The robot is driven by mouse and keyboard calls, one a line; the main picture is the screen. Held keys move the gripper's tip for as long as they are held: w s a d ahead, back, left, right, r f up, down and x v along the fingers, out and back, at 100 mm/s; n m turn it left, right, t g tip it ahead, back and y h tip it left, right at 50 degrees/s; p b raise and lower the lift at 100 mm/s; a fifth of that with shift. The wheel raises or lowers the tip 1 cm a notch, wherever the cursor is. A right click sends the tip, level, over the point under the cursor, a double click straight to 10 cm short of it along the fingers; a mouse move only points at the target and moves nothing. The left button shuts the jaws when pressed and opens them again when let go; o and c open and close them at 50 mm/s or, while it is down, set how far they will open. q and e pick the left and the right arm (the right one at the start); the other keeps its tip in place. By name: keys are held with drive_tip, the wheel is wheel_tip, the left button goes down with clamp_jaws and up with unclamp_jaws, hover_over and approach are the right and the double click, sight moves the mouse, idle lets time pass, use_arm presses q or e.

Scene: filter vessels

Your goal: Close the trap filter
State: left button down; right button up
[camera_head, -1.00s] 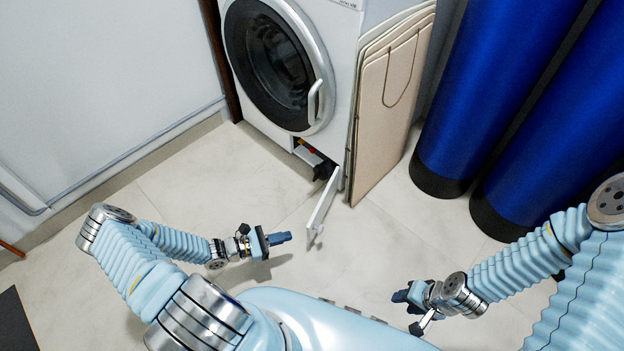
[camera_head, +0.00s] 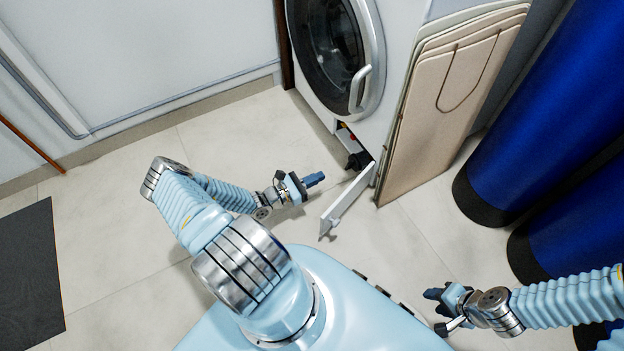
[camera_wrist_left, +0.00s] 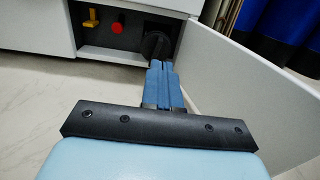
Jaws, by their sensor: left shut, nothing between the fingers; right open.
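The trap filter (camera_wrist_left: 156,46) is a black round part in the recess at the bottom of the washing machine (camera_head: 392,76). It also shows in the head view (camera_head: 358,160), partly dark. A white flap (camera_head: 346,203) hangs open beside the recess and shows on the right in the left wrist view (camera_wrist_left: 240,95). My left gripper (camera_head: 314,179) is shut and empty, in front of the recess and left of the flap. In the wrist view its fingers (camera_wrist_left: 164,84) point at the filter and overlap its lower part; contact cannot be told. My right gripper (camera_head: 434,294) is open, well away at lower right.
A red knob (camera_wrist_left: 117,28) and a yellow part (camera_wrist_left: 91,20) sit left of the filter. Folded beige boards (camera_head: 445,110) lean against the machine's right side. Blue cylinders (camera_head: 535,110) stand further right. A dark mat (camera_head: 28,270) lies at left; the tiled floor between is clear.

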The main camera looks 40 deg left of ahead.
use_arm(q)
drive_tip(key=b, duration=0.1)
approach(357, 159)
drive_tip(key=w, duration=0.3)
drive_tip(key=shift+w+d+f, duration=0.1)
drive_tip(key=shift+d+f, duration=0.1)
drive_tip(key=shift+d, duration=0.35)
drive_tip(key=x, duration=0.8)
drive_tip(key=shift+w+d+b, duration=0.1)
drive_tip(key=shift+w+b, duration=0.1)
drive_tip(key=shift+b, duration=0.2)
drive_tip(key=shift+w+d+r, duration=0.1)
drive_tip(key=shift+w+r, duration=0.1)
drive_tip(key=shift+w, duration=0.1)
